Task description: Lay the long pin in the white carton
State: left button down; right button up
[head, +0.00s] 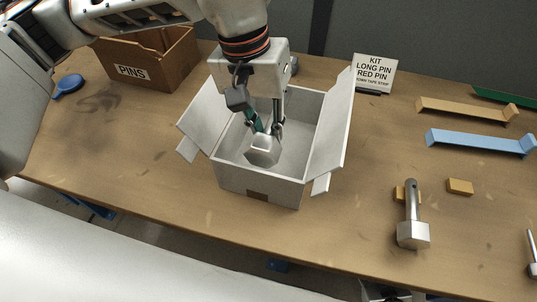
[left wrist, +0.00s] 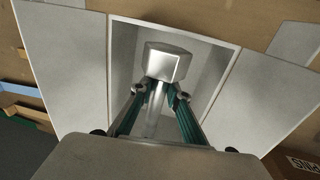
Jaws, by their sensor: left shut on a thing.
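The white carton (head: 257,184) stands open on the table, its flaps spread outward. My left gripper (head: 265,128) points down into the carton and is shut on a steel pin, the long pin by its look (head: 263,150). The pin's blocky head is lowest, inside the carton walls. In the left wrist view the head (left wrist: 166,62) shows beyond the fingertips (left wrist: 160,93), and the shank runs back between the fingers. I cannot tell whether the head touches the carton floor. My right gripper is not seen.
A kit sign (head: 374,74) stands behind the carton. Another steel pin (head: 412,222), small wooden blocks (head: 460,187), and tan (head: 465,109) and blue (head: 480,141) strips lie right.

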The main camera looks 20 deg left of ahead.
pick_arm(q)
jog(key=shift+w+f, duration=0.1)
jog(key=shift+f, duration=3.7)
jog(key=shift+f+b, duration=0.15)
jog(key=shift+b, duration=0.15)
jog(key=c, duration=2)
grip_release()
jog(key=shift+o, duration=0.2)
notch_tip(320, 180, up, 12)
jog(key=a, duration=0.2)
jog(key=shift+p, duration=0.4)
